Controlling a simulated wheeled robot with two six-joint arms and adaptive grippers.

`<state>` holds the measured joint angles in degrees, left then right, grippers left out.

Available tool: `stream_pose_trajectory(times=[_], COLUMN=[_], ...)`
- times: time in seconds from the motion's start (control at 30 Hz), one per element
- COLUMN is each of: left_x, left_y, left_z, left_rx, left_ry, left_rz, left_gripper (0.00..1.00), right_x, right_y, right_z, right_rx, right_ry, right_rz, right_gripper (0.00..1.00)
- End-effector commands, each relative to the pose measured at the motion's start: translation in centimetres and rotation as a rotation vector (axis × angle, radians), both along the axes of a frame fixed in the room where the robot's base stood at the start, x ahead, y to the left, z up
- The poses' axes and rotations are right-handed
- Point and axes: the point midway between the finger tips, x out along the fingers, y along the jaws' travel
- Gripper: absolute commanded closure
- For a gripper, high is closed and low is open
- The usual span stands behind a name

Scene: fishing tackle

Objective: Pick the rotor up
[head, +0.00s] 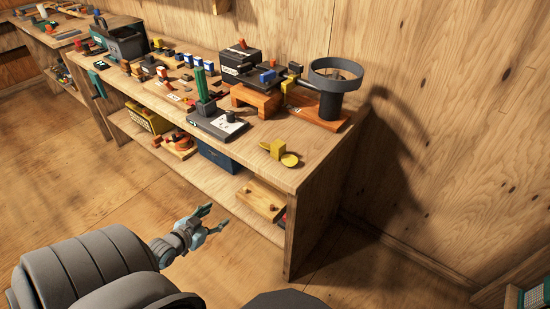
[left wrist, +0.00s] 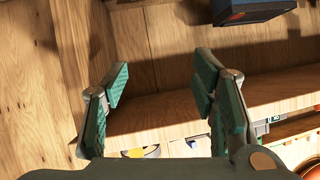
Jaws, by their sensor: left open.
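My left gripper (head: 213,218) is in front of the workbench, below the level of its top and near the lower shelf. It also shows in the left wrist view (left wrist: 160,82), its two green-padded fingers wide apart with nothing between them. I cannot tell for certain which piece is the rotor. A yellow piece with a block and a round disc (head: 283,153) lies alone near the front edge of the benchtop, apart from the gripper. My right gripper is not in view.
The workbench top (head: 318,150) carries a black ring on a post (head: 336,75), an orange wooden stand (head: 256,97), a dark base with a green upright (head: 203,85) and several small parts. The lower shelf holds a blue bin (head: 222,158) and a wooden board (head: 262,199).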

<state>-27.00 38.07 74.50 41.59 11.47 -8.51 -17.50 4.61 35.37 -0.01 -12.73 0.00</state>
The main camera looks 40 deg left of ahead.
Motion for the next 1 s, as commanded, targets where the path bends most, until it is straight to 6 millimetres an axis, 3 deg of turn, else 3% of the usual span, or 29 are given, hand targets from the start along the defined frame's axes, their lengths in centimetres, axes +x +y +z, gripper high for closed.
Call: stream_pose_trajectory(times=[0.03,0.1,0.13,0.2,0.27,0.53,0.77,1.0], left_x=[3.2,6.5,7.4,8.7,9.7,16.4,19.2,23.3], left_y=[0.0,-1.6,-2.5,-4.4,-5.3,-5.9,-6.1,-6.6], left_z=[3.9,10.5,12.8,16.4,18.0,18.7,18.7,18.3], left_rx=[-0.004,-0.049,-0.073,-0.124,-0.151,-0.165,-0.163,-0.162], left_ry=[-0.137,-0.31,-0.364,-0.447,-0.481,-0.498,-0.492,-0.49], left_rz=[-0.057,-0.129,-0.154,-0.197,-0.212,-0.212,-0.21,-0.212], left_gripper=[0.47,0.47,0.47,0.47,0.47,0.47,0.47,0.47], right_x=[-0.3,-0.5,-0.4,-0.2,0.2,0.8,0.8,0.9], right_y=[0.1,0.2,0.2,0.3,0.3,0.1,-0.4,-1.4], right_z=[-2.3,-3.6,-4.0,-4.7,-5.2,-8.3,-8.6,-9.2], right_rx=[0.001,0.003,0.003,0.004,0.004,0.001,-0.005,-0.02], right_ry=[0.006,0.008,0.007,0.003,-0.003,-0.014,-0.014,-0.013], right_rz=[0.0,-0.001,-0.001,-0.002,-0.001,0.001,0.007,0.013], right_gripper=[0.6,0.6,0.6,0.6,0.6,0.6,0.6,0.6])
